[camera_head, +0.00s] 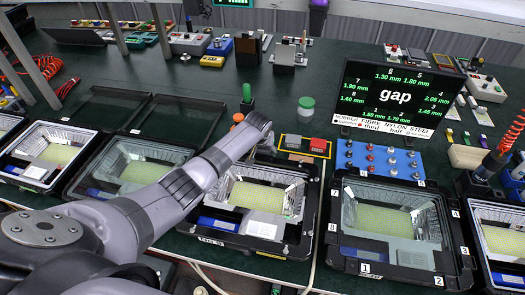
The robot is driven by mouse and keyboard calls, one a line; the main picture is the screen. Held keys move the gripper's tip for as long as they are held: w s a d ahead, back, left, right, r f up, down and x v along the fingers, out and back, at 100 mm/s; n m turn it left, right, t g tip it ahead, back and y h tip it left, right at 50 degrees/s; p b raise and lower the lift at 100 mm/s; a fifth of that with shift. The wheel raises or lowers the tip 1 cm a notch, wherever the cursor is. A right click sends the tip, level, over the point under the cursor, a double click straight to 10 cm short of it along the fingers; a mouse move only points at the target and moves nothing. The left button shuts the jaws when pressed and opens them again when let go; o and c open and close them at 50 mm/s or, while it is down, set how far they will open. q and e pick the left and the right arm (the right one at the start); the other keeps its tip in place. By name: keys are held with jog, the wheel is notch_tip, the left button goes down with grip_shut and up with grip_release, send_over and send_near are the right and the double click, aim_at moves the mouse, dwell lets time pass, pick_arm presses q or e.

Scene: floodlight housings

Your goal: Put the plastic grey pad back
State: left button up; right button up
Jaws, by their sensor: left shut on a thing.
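My left arm reaches from the lower left across a floodlight housing to the shallow yellow-edged tray (326,157) behind the middle housing. My left gripper (266,146) points down at the tray's left end. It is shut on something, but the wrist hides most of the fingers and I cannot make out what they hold. A grey block (293,141), which may be a pad, shows in the tray just right of the gripper. A red block (318,145) lies to its right. My right gripper is not in view.
Open floodlight housings stand in a row along the front; one (262,200) is just below the gripper. A blue board with knobs (380,160) and a black "gap" display (397,98) stand to the right. A green-and-white jar (306,107) stands behind the tray, with bare green table around it.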

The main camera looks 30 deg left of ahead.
pick_arm(q)
jog(key=shift+s+f, duration=0.1)
jog(key=o, duration=1.3)
jog(key=shift+f, duration=0.15)
jog(key=shift+r, duration=0.2)
jog(key=shift+r, duration=0.35)
jog(key=v, duration=1.1)
jog(key=w+b+v, duration=0.1)
jog(key=v, duration=0.5)
jog(key=shift+s+r, duration=0.1)
jog(key=shift+r, duration=0.25)
